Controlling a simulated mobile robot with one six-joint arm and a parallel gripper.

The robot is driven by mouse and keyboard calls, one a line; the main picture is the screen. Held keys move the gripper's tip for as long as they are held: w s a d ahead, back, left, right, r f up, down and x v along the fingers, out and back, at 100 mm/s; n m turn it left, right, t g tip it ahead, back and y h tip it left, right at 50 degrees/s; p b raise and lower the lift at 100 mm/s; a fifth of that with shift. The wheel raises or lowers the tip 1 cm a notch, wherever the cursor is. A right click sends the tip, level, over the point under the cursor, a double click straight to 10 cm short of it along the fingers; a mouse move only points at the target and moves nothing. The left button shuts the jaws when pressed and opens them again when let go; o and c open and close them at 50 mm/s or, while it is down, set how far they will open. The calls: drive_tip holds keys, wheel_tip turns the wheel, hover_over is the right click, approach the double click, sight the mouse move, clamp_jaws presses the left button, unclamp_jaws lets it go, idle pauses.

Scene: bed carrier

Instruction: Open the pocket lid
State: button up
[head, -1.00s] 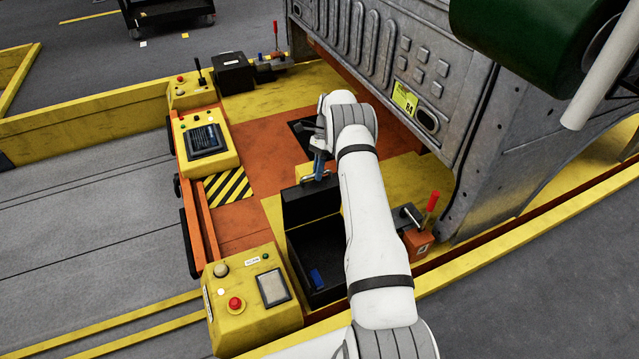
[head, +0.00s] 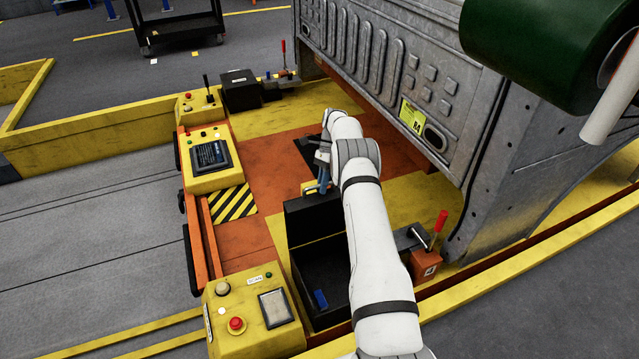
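The black pocket (head: 338,250) is an open box in the deck of the yellow and orange carrier. Its black lid (head: 312,216) stands raised at the far side. A small blue item (head: 320,299) lies inside, near the front. My gripper (head: 322,186) is at the top edge of the lid, by its handle, seemingly touching or very close to it. My white arm hides the right side of the pocket and part of the lid. The fingers are too small and partly hidden to tell if they are shut on the handle.
Yellow control boxes stand at the front left (head: 250,312) and left (head: 212,155). A red lever (head: 439,228) stands right of my arm. A large grey metal panel (head: 400,85) rises behind it. A green roller (head: 535,55) is at upper right. Open grey floor lies left.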

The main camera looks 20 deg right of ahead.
drive_tip(key=o, duration=0.3)
drive_tip(key=shift+a, duration=0.15)
wheel_tip(320, 180, up, 10)
drive_tip(key=p, duration=0.2)
drive_tip(key=shift+r+p, duration=0.2)
drive_tip(key=shift+p, duration=0.2)
